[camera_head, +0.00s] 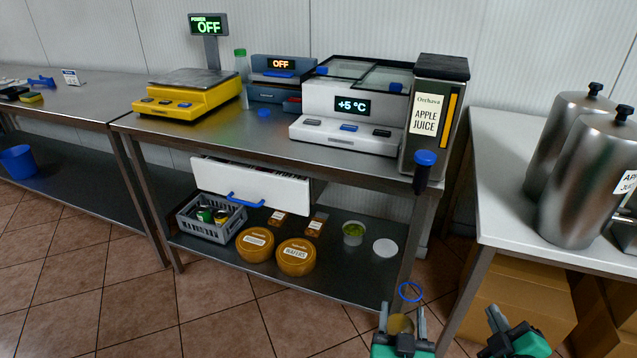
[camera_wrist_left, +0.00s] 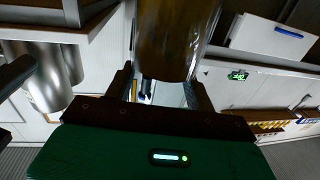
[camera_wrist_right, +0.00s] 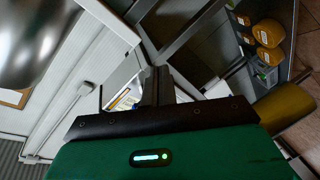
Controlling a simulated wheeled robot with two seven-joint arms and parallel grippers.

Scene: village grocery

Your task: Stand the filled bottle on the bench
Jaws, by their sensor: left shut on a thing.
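My left gripper (camera_head: 402,318) is shut around an amber bottle (camera_head: 401,325) at the bottom of the head view. A blue ring (camera_head: 410,291) shows at the bottle's upper end. In the left wrist view the bottle (camera_wrist_left: 176,42) is large, translucent and brownish between the fingers. A yellow rounded shape at the right edge of the right wrist view looks like the same bottle (camera_wrist_right: 287,106). My right gripper (camera_head: 496,317) is beside it, its fingers together and empty. The steel bench (camera_head: 290,150) stands beyond both grippers. How full the bottle is cannot be told.
The bench top holds a yellow scale (camera_head: 190,95), a white +5 °C unit (camera_head: 345,118), a blue cap (camera_head: 263,113) and an apple juice dispenser (camera_head: 430,110). A drawer (camera_head: 250,185) hangs open below. A white table (camera_head: 500,190) with metal urns (camera_head: 585,180) is at right.

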